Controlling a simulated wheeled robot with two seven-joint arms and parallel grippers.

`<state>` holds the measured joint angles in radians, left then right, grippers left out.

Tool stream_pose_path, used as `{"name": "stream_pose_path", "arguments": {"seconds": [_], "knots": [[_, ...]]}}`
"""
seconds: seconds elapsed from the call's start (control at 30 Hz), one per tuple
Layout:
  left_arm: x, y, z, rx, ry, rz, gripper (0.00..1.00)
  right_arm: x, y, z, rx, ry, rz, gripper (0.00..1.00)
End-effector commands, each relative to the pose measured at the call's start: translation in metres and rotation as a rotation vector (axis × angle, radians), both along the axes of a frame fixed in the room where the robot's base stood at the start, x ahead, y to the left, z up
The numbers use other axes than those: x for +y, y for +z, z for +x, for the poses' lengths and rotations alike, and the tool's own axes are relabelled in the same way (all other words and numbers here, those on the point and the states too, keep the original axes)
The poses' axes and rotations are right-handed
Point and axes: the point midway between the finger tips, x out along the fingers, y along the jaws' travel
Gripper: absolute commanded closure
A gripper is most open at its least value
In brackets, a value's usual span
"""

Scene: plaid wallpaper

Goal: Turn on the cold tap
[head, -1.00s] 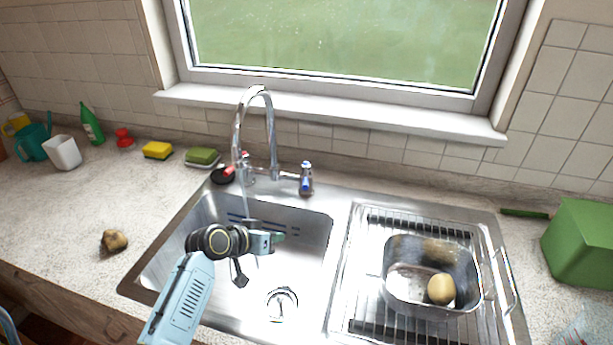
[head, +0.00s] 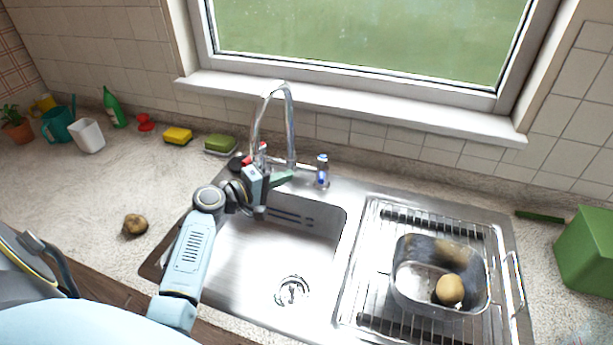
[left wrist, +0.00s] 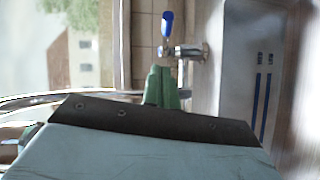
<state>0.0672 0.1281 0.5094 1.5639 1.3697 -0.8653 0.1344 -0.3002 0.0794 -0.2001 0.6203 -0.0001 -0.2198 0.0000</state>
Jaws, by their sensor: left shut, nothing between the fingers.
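The cold tap, with a blue-marked lever (head: 322,172), stands at the back of the sink to the right of the chrome spout (head: 289,115). It also shows in the left wrist view (left wrist: 167,24), just beyond my fingertips. The red-marked tap (head: 252,159) is left of the spout, partly behind my gripper. My left gripper (head: 288,177) is shut and empty, its green fingers pointing right toward the cold tap with a small gap in the head view. In the left wrist view the fingers (left wrist: 161,88) point at the tap; contact is unclear. My right gripper is out of view.
The sink basin (head: 270,255) is empty below my arm. A metal pan (head: 405,295) with a potato stands on the drainer at right. A sponge (head: 177,135), a green soap bar (head: 221,143) and a potato (head: 134,225) lie on the left counter.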

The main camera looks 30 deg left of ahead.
Motion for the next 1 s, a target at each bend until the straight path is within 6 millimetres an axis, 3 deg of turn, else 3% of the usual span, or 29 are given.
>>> {"name": "stream_pose_path", "arguments": {"seconds": [0.1,0.3,0.83,1.0], "knots": [[-0.008,-0.002,0.024,-0.001,-0.001,-0.003,1.00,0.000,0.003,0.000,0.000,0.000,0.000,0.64],[-0.034,-0.008,0.036,0.001,-0.002,-0.001,1.00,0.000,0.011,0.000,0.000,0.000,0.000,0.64],[-0.045,-0.012,0.041,0.000,-0.001,0.002,1.00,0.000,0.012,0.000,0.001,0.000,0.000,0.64],[-0.061,-0.014,0.046,-0.001,-0.002,0.003,1.00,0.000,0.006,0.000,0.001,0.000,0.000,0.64]]}}
